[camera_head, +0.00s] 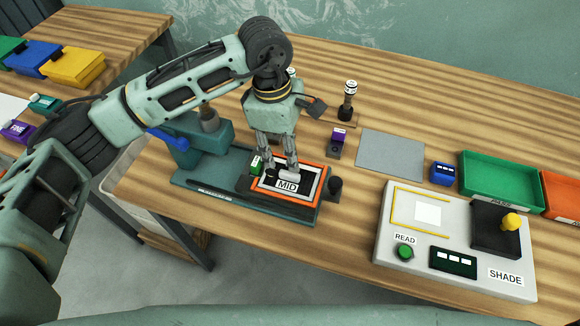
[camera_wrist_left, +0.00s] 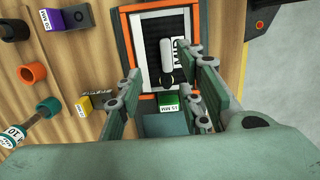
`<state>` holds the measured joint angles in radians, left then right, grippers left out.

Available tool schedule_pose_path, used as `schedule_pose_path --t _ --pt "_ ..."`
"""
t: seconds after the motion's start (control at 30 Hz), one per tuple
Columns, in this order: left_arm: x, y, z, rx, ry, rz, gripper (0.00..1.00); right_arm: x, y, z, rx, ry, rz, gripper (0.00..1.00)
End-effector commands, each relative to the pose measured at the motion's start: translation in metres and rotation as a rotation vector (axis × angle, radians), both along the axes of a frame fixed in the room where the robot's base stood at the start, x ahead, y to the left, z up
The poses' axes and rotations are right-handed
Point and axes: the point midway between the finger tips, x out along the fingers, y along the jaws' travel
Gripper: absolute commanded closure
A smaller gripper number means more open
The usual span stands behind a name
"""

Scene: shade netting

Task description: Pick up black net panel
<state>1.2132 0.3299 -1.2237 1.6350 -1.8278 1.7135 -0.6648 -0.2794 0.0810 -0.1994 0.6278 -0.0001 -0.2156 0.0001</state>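The black net panel (camera_head: 302,195) with its white MID label lies inside an orange-edged frame (camera_head: 320,187) on a teal fixture. My left gripper (camera_head: 281,166) points down right over the panel. In the left wrist view its two fingers (camera_wrist_left: 167,82) stand apart on either side of the panel's near part, with nothing held between them. Whether the fingertips touch the panel cannot be told. My right gripper is not in view.
A grey reader box (camera_head: 450,240) with a yellow knob stands at the right, near a green tray (camera_head: 498,178) and an orange tray (camera_head: 563,202). A purple block (camera_head: 337,138) and a dark striped post (camera_head: 348,100) stand nearby.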

Motion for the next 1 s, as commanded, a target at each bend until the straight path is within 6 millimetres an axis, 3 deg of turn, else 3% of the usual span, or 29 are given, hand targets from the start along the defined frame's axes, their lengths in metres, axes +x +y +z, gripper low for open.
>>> schedule_pose_path --t 0.1,0.27,0.43,0.6,0.7,1.0 --pt "-0.004 -0.002 -0.011 -0.001 0.003 0.0 0.66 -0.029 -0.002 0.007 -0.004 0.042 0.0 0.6" --pt "-0.012 -0.005 -0.032 -0.001 0.007 0.0 0.66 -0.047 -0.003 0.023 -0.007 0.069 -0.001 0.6" --pt "-0.011 -0.008 -0.054 -0.002 0.003 0.001 0.66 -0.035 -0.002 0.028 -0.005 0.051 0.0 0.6" --pt "-0.011 -0.008 -0.058 -0.002 0.0 0.0 0.66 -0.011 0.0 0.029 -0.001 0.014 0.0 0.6" --pt "-0.011 -0.008 -0.058 -0.002 0.0 0.0 0.66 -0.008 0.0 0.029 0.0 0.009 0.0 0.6" --pt "-0.011 -0.008 -0.058 -0.003 0.001 0.0 0.92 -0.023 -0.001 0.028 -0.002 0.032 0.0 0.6"
